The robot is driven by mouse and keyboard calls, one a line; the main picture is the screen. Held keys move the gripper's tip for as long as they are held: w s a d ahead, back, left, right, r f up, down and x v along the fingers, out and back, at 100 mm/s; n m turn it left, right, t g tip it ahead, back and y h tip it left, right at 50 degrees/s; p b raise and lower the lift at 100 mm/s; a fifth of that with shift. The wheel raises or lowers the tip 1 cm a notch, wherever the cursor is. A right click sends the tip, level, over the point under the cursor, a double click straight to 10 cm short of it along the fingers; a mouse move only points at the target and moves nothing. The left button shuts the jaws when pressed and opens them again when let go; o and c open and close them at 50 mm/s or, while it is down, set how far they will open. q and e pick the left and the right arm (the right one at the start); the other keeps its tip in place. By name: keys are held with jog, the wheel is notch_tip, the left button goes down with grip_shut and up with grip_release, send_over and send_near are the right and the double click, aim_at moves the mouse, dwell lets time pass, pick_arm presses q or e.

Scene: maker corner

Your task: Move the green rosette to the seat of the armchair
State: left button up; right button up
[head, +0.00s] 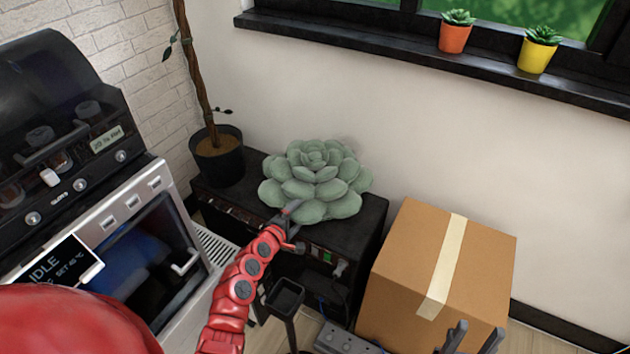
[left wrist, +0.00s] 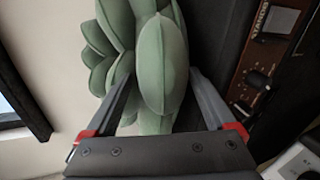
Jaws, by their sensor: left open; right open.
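The green rosette (head: 315,175), a large plush-like succulent, sits on top of a low black cabinet (head: 352,232) against the wall. My left gripper (head: 295,222) is at its near lower edge. In the left wrist view, the rosette (left wrist: 165,65) has leaves between the two spread fingers of the left gripper (left wrist: 163,100), which is open. Whether a finger touches a leaf, I cannot tell. My right gripper (head: 478,335) is open and empty at the bottom right, in front of the cardboard box. The armchair is not in view.
A taped cardboard box (head: 400,265) stands right of the cabinet. A potted tree (head: 218,160) stands at the cabinet's left end. A machine with a display (head: 65,262) is at left. Small orange (head: 454,38) and yellow (head: 535,55) pots stand on the windowsill.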

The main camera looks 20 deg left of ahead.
pick_arm(q)
grip_shut()
dwell(0.3)
dwell(0.3)
